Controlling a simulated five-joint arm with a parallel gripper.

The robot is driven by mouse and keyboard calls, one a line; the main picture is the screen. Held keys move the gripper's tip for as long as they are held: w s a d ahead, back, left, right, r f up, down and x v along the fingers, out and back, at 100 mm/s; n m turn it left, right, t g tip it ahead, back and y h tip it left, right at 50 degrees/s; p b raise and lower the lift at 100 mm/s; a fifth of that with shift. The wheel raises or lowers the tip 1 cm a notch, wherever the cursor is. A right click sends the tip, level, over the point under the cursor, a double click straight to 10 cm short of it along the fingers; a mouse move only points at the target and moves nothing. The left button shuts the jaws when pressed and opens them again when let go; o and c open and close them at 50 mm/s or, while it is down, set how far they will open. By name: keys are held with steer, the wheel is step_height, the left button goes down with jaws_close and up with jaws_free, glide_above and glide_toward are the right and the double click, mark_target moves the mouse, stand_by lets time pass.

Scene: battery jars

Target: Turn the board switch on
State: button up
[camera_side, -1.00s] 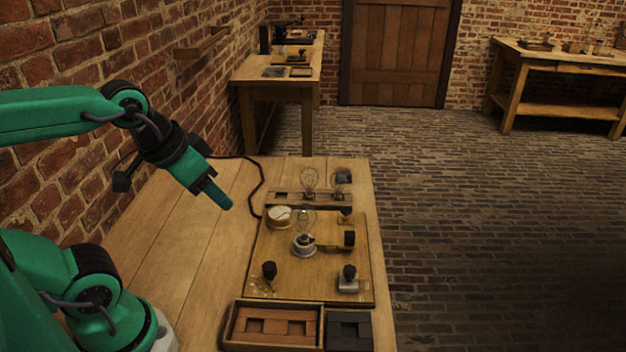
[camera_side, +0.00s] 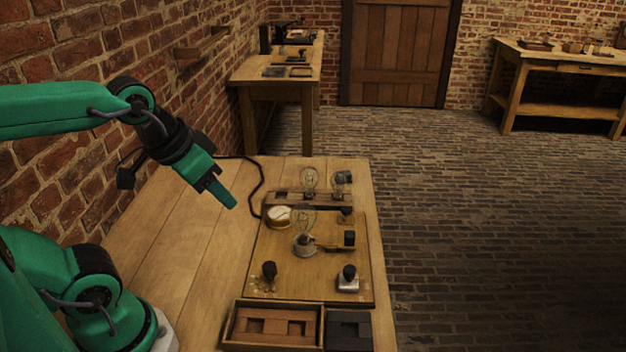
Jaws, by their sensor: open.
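The wooden board (camera_side: 310,275) lies on the table and carries a clear bulb (camera_side: 304,220) in a pale socket, a round white-faced dial (camera_side: 278,216) and several black-knobbed fittings. One black knob (camera_side: 269,270) stands at the front left. Another black knob on a pale base (camera_side: 348,278) stands at the front right. A black block with a brass strip (camera_side: 340,241) sits at the right. I cannot tell for sure which fitting is the switch. My green gripper (camera_side: 231,201) is open and empty, in the air to the left of the board, touching nothing.
A wooden tray with brown pieces (camera_side: 272,326) and a dark box (camera_side: 349,330) stand in front of the board. A black cable (camera_side: 262,185) runs behind the board. The table's left part (camera_side: 170,245) is clear.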

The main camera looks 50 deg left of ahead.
steer(key=w+d+f+n+g, duration=0.1)
steer(key=w+d+f+g, duration=0.15)
steer(key=w+d, duration=0.55)
steer(key=n+g, duration=0.1)
steer(key=g, duration=0.2)
glide_toward(350, 269)
steer(key=shift+s+a, duration=0.3)
steer(key=shift+a, duration=0.05)
steer(key=shift+w+d+f, duration=0.2)
steer(key=shift+d+f, duration=0.15)
steer(key=shift+f, duration=0.15)
steer(key=shift+f, duration=3.9)
jaws_close()
